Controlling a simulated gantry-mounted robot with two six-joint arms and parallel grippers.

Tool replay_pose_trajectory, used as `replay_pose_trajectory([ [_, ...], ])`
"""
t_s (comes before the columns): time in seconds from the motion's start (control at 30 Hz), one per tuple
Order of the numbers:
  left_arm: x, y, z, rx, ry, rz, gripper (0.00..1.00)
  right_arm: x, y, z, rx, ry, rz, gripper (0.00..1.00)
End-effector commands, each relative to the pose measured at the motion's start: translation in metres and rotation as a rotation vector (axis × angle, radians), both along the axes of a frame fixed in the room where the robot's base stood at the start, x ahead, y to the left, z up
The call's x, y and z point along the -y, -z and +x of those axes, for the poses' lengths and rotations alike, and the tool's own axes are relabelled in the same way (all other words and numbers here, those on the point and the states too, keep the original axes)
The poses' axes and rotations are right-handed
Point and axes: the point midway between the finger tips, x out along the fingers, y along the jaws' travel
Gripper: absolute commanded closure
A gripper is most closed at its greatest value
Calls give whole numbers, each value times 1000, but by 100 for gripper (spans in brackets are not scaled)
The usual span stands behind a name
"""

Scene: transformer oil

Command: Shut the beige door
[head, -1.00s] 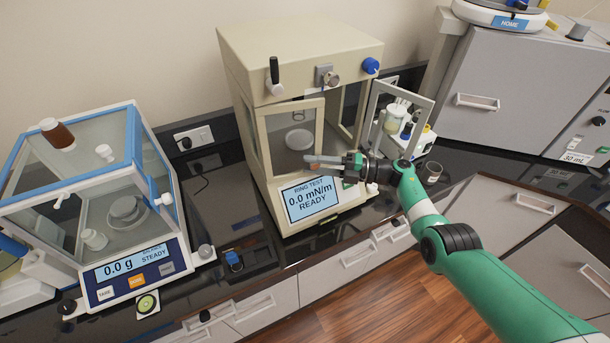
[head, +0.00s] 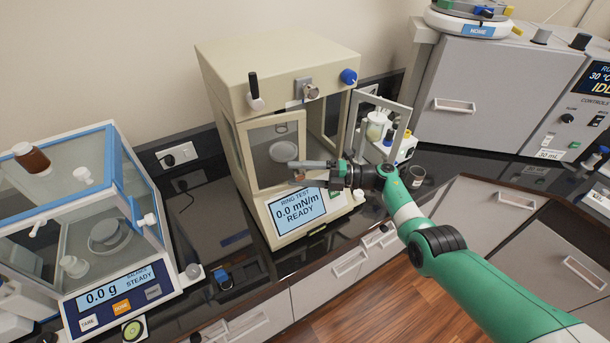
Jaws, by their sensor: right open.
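The beige instrument (head: 280,70) stands on the counter with its display reading "RING TEST 0.0 mN/m READY". Its beige-framed glass door (head: 272,122) is at the front left and stands ajar, its right edge out from the front opening. A second, grey-framed door (head: 404,118) stands swung out to the right. My right gripper (head: 296,168) is open, with its fingers pointing left at the lower right part of the beige door, above the display. I cannot tell if they touch the door. The fingers hide part of its lower frame. My left gripper is not in view.
A blue-framed balance (head: 108,148) stands at the left. A grey cabinet (head: 490,90) stands at the back right. Drawers line the counter front.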

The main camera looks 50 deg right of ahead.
Motion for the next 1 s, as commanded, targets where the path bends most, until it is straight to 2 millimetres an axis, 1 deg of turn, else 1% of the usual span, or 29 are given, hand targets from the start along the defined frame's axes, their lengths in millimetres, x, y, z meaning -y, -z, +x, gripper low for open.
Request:
replay_pose_trajectory([
  [0.03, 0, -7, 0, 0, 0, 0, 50, 0, -11, 0, 3, 0, -3, 34],
  [0.13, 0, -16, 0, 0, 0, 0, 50, 0, -33, 0, 6, -1, -5, 34],
  [0.3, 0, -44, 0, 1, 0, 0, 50, -12, -59, -16, 11, -1, -1, 34],
  [0.57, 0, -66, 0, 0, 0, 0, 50, -29, -98, -43, 13, 4, -2, 34],
  [0.9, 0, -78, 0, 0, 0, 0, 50, -68, -120, -93, 9, 4, 0, 34],
  [1.0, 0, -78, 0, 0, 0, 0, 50, -76, -123, -104, 5, 3, 0, 34],
])
